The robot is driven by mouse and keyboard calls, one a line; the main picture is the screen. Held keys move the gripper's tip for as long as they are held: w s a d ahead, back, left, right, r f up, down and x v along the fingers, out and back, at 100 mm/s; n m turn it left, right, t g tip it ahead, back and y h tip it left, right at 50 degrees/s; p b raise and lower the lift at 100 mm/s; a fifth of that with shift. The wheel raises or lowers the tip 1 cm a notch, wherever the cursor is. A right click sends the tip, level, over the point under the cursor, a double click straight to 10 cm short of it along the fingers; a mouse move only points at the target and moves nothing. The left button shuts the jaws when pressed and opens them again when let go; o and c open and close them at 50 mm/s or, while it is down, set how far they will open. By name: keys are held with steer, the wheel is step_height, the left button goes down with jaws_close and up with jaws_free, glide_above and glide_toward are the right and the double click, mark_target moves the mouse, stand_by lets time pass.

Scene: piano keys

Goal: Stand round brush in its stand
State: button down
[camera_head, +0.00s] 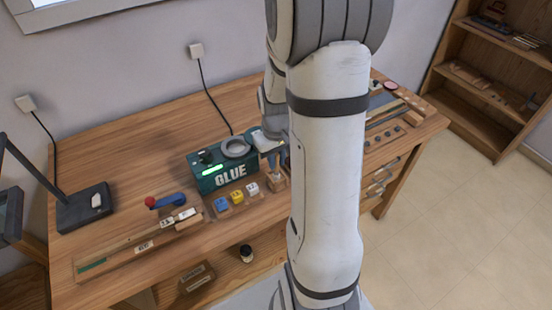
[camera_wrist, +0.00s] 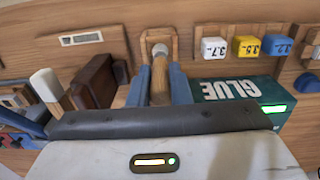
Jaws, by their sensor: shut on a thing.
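My gripper (camera_wrist: 160,84) has blue fingers and is shut on the round brush (camera_wrist: 160,86), a brown wooden piece with a pale rounded end. The brush's pale end is at the wooden stand (camera_wrist: 173,36), a small block with a raised frame. I cannot tell whether that end is inside the stand or just over it. In the head view my gripper (camera_head: 274,160) is just right of the glue box, above the small stand (camera_head: 277,182); the brush is hard to make out there.
The green glue box (camera_head: 222,178) stands close beside my gripper. White, yellow and blue number cubes (camera_head: 237,197) sit in front of it. In the wrist view, brown blocks (camera_wrist: 95,82) and a white-topped piece (camera_wrist: 46,84) are on the other side. The desk's back left (camera_head: 120,135) is clear.

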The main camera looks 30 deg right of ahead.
steer(key=shift+f+b, duration=0.95)
steer(key=shift+f, duration=0.25)
stand_by(0.8)
stand_by(0.3)
steer(key=c, duration=1.3)
jaws_free()
steer(key=shift+o, duration=0.6)
steer(key=o, duration=0.3)
steer(key=shift+r, duration=0.1)
steer(key=shift+r+p, duration=2.6)
steer(key=shift+r, duration=0.85)
